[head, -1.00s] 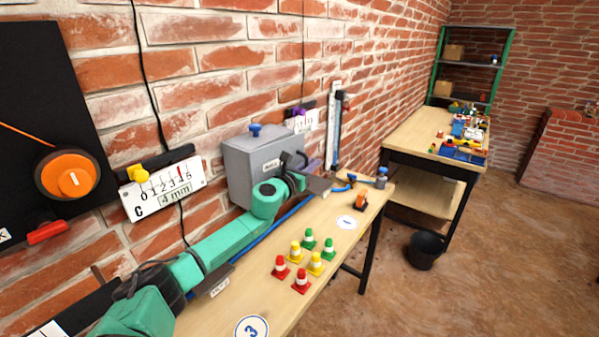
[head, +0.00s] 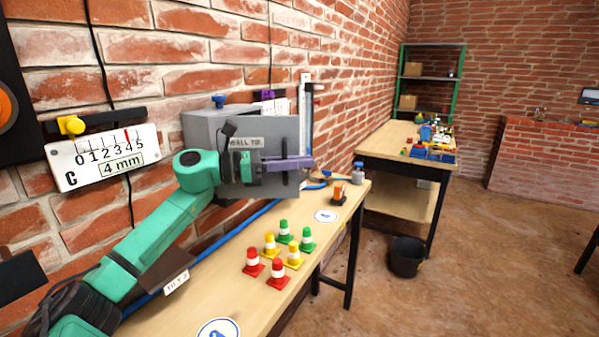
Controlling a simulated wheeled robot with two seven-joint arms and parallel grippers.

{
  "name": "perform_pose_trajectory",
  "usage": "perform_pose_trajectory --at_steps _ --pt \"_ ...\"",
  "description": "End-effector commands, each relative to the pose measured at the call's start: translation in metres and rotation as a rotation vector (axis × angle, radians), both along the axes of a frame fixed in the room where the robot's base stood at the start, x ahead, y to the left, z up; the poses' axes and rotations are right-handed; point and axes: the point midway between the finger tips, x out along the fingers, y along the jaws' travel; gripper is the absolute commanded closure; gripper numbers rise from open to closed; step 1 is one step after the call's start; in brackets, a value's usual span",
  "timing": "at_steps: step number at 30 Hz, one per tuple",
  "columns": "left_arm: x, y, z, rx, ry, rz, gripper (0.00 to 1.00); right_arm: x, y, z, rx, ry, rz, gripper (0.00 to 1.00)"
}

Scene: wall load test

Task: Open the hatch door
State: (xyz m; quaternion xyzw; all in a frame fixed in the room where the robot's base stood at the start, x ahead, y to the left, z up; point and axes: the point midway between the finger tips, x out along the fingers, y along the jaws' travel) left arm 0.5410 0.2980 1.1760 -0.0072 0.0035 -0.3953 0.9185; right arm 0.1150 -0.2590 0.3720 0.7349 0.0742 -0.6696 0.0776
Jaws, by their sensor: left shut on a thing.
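The grey hatch box (head: 203,131) is fixed to the brick wall, with a blue knob on top. Its grey door panel (head: 262,131) stands swung out from the box and faces me, with a label on it. A dark upright handle bar (head: 285,160) shows on the panel's right part. My left gripper (head: 296,164), with purple fingers, reaches across the front of the panel and is shut on the handle. The arm covers part of the panel's lower left. The inside of the box is hidden. My right gripper is not in view.
The wooden bench (head: 250,297) below carries several red, yellow and green cones (head: 278,275) and an orange item (head: 338,193). A gauge board (head: 103,157) hangs on the wall at left. A black bucket (head: 406,256) stands on the floor, which is open at right.

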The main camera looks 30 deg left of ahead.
Motion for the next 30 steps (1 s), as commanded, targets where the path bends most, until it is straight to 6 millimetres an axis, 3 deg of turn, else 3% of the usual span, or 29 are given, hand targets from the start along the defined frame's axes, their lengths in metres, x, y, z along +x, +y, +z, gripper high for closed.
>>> perform_pose_trajectory --at_steps 4,15,21,30 --pt "-0.026 -0.007 -0.002 -0.002 -0.004 -0.135 1.00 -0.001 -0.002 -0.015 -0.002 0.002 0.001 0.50" --pt "-0.082 -0.011 0.002 -0.003 -0.002 -0.424 1.00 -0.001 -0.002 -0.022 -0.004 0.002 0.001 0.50" --pt "-0.099 -0.009 0.002 -0.003 -0.003 -0.514 1.00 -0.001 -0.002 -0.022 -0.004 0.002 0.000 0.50" --pt "-0.108 -0.008 0.002 -0.002 -0.004 -0.561 1.00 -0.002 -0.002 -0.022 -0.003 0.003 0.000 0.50"
